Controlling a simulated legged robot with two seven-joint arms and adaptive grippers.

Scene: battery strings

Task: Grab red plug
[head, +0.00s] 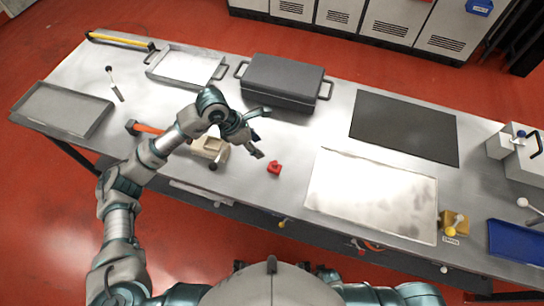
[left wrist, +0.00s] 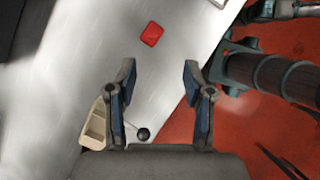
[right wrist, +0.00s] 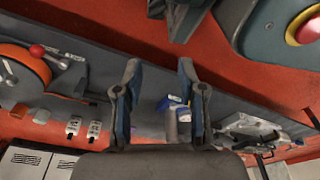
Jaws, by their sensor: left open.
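The red plug (head: 274,168) lies on the grey metal table (head: 290,140), near its front edge and left of the white panel. It also shows in the left wrist view (left wrist: 152,34), just beyond and between the fingertips. My left gripper (head: 262,132) is open and empty, behind and a little left of the plug in the head view, not touching it. In the left wrist view its fingers (left wrist: 160,65) stand wide apart. My right gripper (right wrist: 160,63) is open and empty in the right wrist view, away from the plug; the head view does not show it.
A beige holder (head: 209,148) stands left of the plug, partly behind my arm, with a black ball knob (left wrist: 143,134) beside it. A dark grey case (head: 282,78) stands behind. A white panel (head: 370,195) and a black mat (head: 404,127) lie to the right.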

